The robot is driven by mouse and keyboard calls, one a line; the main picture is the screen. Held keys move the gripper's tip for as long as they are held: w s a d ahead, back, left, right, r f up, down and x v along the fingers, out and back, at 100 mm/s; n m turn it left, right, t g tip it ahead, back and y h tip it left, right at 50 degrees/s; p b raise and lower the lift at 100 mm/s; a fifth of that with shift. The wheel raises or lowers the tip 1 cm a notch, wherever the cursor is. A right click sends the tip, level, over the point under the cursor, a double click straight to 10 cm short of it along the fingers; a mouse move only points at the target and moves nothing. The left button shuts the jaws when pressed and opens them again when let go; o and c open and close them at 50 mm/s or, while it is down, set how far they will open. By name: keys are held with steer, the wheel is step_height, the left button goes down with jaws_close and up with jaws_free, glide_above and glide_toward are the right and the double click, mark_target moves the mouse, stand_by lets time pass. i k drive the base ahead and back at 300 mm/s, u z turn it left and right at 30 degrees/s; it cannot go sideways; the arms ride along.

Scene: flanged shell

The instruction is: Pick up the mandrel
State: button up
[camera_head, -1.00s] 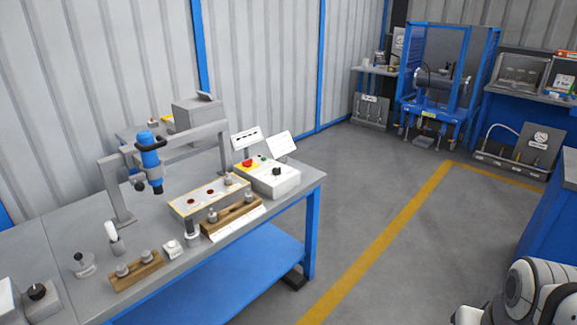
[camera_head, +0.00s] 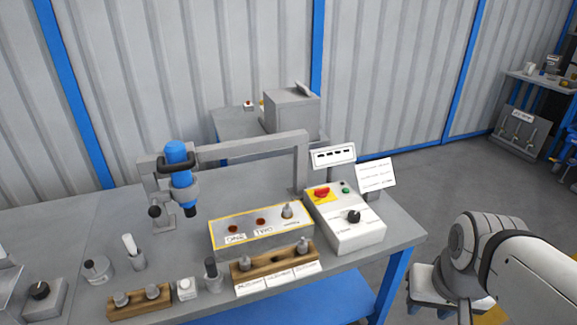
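I cannot tell for certain which part is the mandrel. Small metal parts stand upright on the bench: a metal piece (camera_head: 287,211) on the grey labelled box (camera_head: 225,243), and metal pieces (camera_head: 302,244) and (camera_head: 244,262) in the wooden rack (camera_head: 270,267) in front of it. More metal pieces (camera_head: 120,298) stand in a second wooden rack (camera_head: 140,308) at the front left. A dark-topped cylinder (camera_head: 211,270) stands between the racks. My white and grey arm shows at the lower right, apart from the bench; my gripper is not visible.
A blue tool (camera_head: 180,168) hangs from a grey gantry (camera_head: 235,150) over the bench (camera_head: 395,225). A control box (camera_head: 350,232) with a red button stands at the right. A white-handled item (camera_head: 133,252) and a knob box (camera_head: 42,298) are at the left.

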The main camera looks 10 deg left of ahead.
mark_target(287, 211)
steer(key=u, duration=0.35)
steer(key=i, duration=1.05)
steer(key=u, duration=0.35)
steer(key=k, duration=0.9)
steer(key=u, duration=0.15)
steer(key=i, duration=0.9)
steer(key=z, duration=0.1)
